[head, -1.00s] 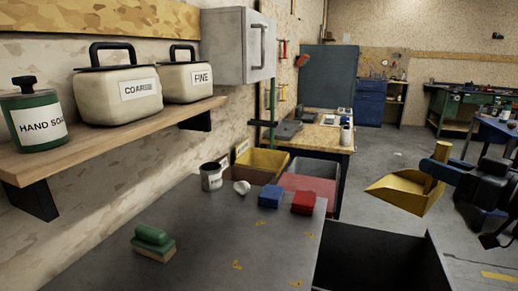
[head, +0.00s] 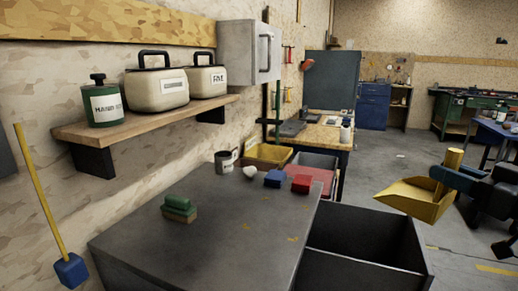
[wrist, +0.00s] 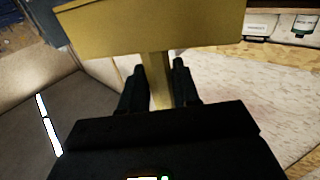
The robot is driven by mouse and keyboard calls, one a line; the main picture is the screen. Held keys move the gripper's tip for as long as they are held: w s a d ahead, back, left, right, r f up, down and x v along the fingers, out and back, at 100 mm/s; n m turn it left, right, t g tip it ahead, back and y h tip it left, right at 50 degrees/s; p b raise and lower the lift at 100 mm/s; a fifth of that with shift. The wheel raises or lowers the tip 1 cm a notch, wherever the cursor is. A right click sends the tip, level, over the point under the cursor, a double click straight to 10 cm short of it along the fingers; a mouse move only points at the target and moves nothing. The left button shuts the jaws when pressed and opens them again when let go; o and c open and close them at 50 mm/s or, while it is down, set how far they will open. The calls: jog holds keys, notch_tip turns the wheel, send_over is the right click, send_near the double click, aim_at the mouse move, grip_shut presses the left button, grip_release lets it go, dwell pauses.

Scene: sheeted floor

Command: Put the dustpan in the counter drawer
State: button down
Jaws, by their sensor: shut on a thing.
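The yellow dustpan (head: 416,199) is in the air at the right of the head view. My gripper (head: 446,176) is shut on its handle. In the wrist view the dustpan (wrist: 150,28) spans the top, with its handle between the two fingers of my gripper (wrist: 158,88). The counter (head: 215,225) is grey, and its drawer (head: 360,272) stands open on the right side, below and left of the dustpan. The drawer's visible inside looks dark and empty; its near end is cut off by the frame.
On the counter are a green brush (head: 179,209), a mug (head: 224,161), a white lump (head: 250,172), a blue block (head: 274,179) and a red block (head: 302,184). Yellow (head: 268,153) and grey bins stand behind. Open floor (head: 385,160) lies beyond the drawer.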

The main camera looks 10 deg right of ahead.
aim_at(444, 188)
jog(key=shift+s+a+f, duration=0.15)
jog(key=shift+a+f, duration=0.35)
jog(key=shift+f, duration=0.1)
jog(key=shift+s+a+f, duration=0.15)
jog(key=shift+a+f, duration=0.3)
jog(key=shift+f, duration=0.1)
jog(key=a+f+m+h, duration=0.1)
jog(key=a+f+h, duration=0.1)
jog(key=a+f, duration=0.8)
jog(key=s+a+f+m+h, duration=0.1)
jog(key=a+f+m+h, duration=0.1)
jog(key=a+f, duration=0.9)
notch_tip(444, 188, down, 7)
jog(key=shift+s+f+t+h, duration=0.1)
jog(key=shift+s+t+h, duration=0.05)
jog(key=shift+t+h, duration=0.15)
notch_tip(444, 188, down, 11)
jog(key=s, duration=0.2)
jog(key=shift+s, duration=0.15)
